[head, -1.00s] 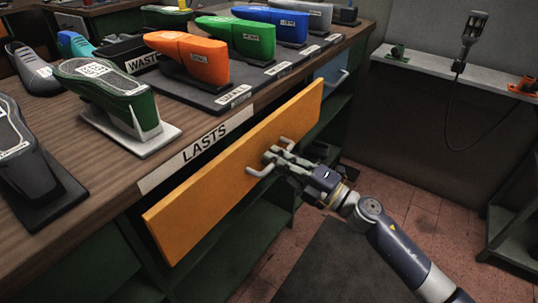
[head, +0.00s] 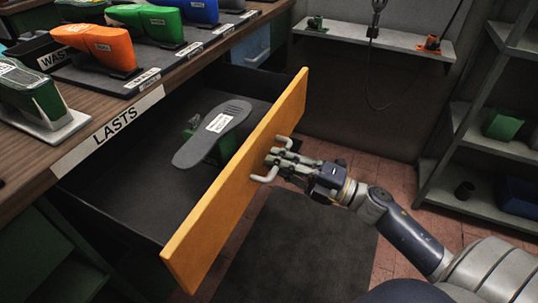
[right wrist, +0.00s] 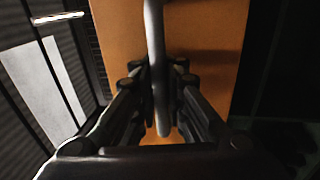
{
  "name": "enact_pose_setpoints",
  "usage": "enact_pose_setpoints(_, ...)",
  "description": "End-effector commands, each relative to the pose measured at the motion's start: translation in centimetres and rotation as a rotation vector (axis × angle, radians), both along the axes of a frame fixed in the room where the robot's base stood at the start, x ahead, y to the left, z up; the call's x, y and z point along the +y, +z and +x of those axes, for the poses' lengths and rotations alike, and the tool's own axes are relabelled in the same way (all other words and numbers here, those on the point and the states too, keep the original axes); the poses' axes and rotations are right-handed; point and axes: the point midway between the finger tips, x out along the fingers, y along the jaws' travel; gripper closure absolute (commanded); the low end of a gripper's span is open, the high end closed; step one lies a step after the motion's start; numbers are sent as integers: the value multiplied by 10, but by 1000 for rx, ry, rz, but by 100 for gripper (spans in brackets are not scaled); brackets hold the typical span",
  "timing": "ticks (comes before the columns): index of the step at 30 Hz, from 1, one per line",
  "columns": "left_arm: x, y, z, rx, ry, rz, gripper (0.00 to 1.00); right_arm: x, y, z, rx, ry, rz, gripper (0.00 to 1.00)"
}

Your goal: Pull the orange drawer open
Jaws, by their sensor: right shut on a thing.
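The orange drawer (head: 245,185) stands well out from the bench in the head view, with its dark inside showing. A grey shoe sole with a white label (head: 215,130) lies inside, with something green partly under it. My right gripper (head: 277,162) is shut on the pale bar handle (head: 265,177) on the drawer's front. In the right wrist view the handle (right wrist: 155,60) runs between the two fingers (right wrist: 155,115), with the orange front behind it. My left gripper is not in view.
The wooden bench top (head: 30,160) carries orange, green and blue shoe lasts on a dark board. Shelves (head: 480,140) stand at the right. A dark mat (head: 290,245) lies on the floor below the drawer front, where there is free room.

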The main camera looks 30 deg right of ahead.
Motion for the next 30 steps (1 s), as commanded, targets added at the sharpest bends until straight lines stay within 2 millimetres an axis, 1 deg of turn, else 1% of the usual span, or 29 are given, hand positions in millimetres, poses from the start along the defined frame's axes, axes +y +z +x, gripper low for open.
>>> enact_pose_setpoints(1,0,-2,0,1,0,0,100,-1,-3,-2,6,1,-1,100)
enact_pose_setpoints(6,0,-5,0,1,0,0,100,-3,-3,-5,4,1,-1,100)
enact_pose_setpoints(17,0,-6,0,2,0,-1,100,-3,-3,-5,5,1,-2,100)
enact_pose_setpoints(18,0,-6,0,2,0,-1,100,-3,-3,-5,5,1,-2,85)
enact_pose_setpoints(20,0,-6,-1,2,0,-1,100,-3,-3,-5,6,2,-1,71)
enact_pose_setpoints(21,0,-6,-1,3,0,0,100,-3,-3,-5,4,1,-1,69)
enact_pose_setpoints(30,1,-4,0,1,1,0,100,-3,-1,-5,2,0,0,69)
